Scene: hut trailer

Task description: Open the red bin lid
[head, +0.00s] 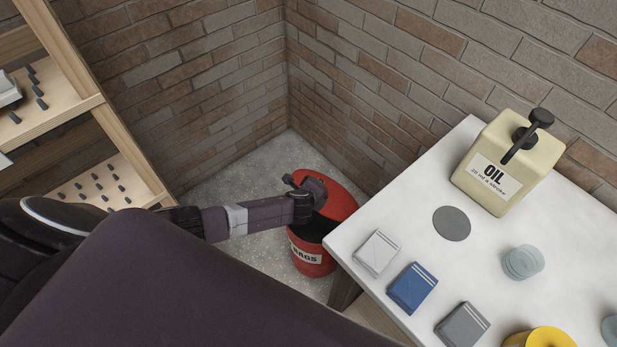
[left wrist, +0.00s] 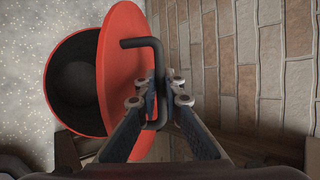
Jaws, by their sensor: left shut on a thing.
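The red bin (head: 313,266), with a label that reads RAGS, stands on the floor in the corner between the walls and the white table. Its red lid (head: 341,200) is tilted up, and part of the dark inside shows below it. In the left wrist view the lid (left wrist: 118,70) stands steeply at the side of the open mouth of the bin (left wrist: 73,82). My left gripper (head: 312,190) is at the lid. It is shut on the black bent lid handle (left wrist: 141,42), with its fingers on both sides of the bar. My right gripper is not in view.
The white table (head: 390,215) is close on the right, with an oil can (head: 510,165), folded cloths (head: 412,288) and discs on it. Brick walls (head: 375,75) stand close behind the bin. A wooden shelf (head: 120,150) is at the left. Grey floor (head: 245,165) beside the bin is clear.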

